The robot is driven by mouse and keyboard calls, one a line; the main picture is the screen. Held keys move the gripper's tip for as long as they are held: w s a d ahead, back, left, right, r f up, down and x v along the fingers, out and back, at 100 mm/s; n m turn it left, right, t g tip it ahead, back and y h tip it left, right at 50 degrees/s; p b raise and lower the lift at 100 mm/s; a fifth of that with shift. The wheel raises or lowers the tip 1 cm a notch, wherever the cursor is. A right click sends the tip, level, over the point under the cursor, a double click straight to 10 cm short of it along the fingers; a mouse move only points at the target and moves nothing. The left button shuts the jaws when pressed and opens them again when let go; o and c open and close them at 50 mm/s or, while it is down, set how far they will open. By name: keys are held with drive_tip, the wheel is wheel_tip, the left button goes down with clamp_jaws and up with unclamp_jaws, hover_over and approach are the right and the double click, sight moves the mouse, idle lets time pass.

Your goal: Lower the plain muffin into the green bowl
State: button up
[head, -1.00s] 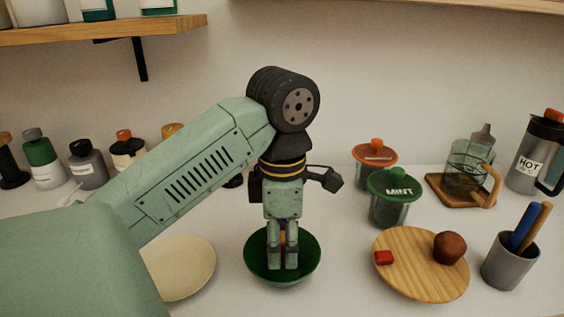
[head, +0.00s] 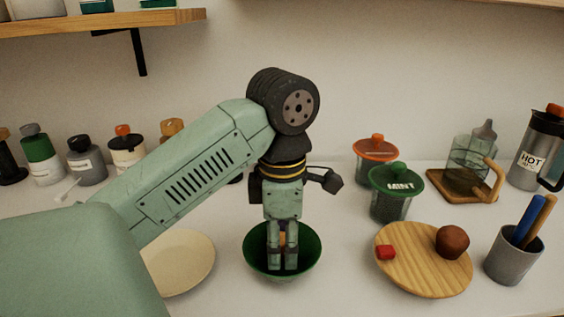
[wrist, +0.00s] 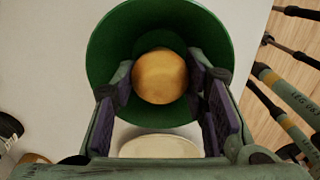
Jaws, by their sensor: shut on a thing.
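The green bowl (head: 309,246) stands on the counter, and its inside fills the upper middle of the wrist view (wrist: 105,45). My gripper (head: 283,265) points straight down, with its fingers inside the bowl's outline. It is shut on the plain muffin (wrist: 160,76), a round tan top seen between the fingertips in the wrist view. In the head view the fingers hide most of the muffin, with only a small orange-tan patch showing. I cannot tell whether the muffin touches the bowl's bottom.
A cream plate (head: 187,265) lies just left of the bowl.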

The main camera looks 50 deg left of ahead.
sight(282, 239)
drive_tip(key=shift+f+b, duration=0.45)
drive_tip(key=shift+f, duration=0.1)
drive_tip(key=o, duration=1.2)
wheel_tip(282, 239, up, 8)
drive_tip(key=shift+f, duration=0.2)
drive_tip(key=shift+f, duration=0.1)
